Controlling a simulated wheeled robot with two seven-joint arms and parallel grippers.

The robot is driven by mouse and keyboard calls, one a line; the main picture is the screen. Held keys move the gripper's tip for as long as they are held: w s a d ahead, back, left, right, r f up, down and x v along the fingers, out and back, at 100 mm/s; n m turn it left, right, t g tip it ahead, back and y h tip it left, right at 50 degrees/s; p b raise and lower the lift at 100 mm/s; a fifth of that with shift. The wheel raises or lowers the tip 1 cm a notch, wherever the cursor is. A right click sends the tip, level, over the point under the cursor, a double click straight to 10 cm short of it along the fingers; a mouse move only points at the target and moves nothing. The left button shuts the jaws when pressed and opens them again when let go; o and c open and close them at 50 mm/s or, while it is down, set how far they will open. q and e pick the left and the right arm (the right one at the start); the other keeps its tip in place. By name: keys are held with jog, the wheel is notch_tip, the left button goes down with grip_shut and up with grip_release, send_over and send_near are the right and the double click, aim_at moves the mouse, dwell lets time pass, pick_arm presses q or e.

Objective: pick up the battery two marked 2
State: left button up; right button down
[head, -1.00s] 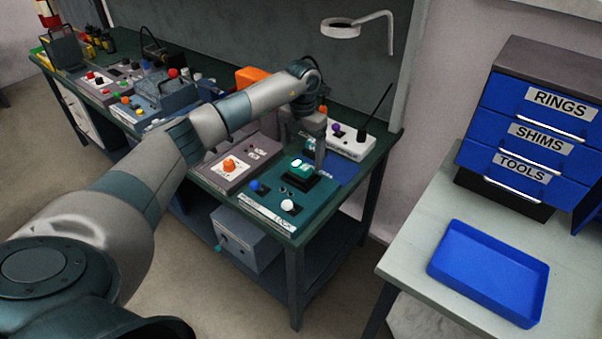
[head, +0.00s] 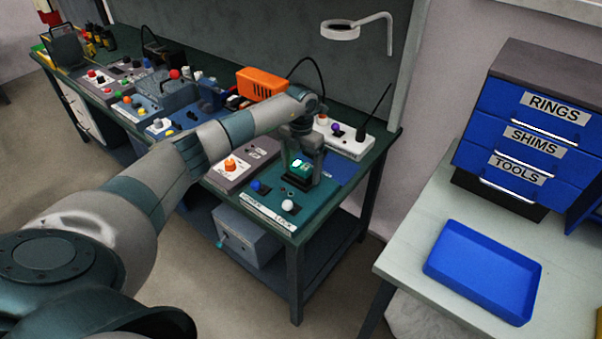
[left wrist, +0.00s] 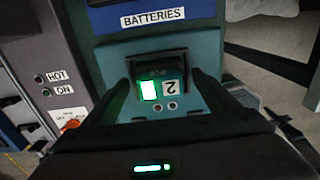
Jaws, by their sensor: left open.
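Battery two is a dark block with a bright green lit panel and a white tag reading 2, upside down in the left wrist view (left wrist: 171,87). It sits in a dark holder on the teal box (head: 264,207). My right gripper is not in view.
A blue panel labelled BATTERIES (left wrist: 150,15) lies just beyond the holder. A grey box with an orange knob (head: 231,164) stands to the left, a white box with an antenna (head: 345,140) behind. A blue tray (head: 482,272) lies on the right table.

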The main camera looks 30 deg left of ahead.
aim_at(301, 165)
pick_arm(q)
jog(key=shift+c, duration=0.3)
jog(key=c, duration=1.5)
jog(key=shift+o, duration=0.2)
jog(key=shift+r, duration=0.1)
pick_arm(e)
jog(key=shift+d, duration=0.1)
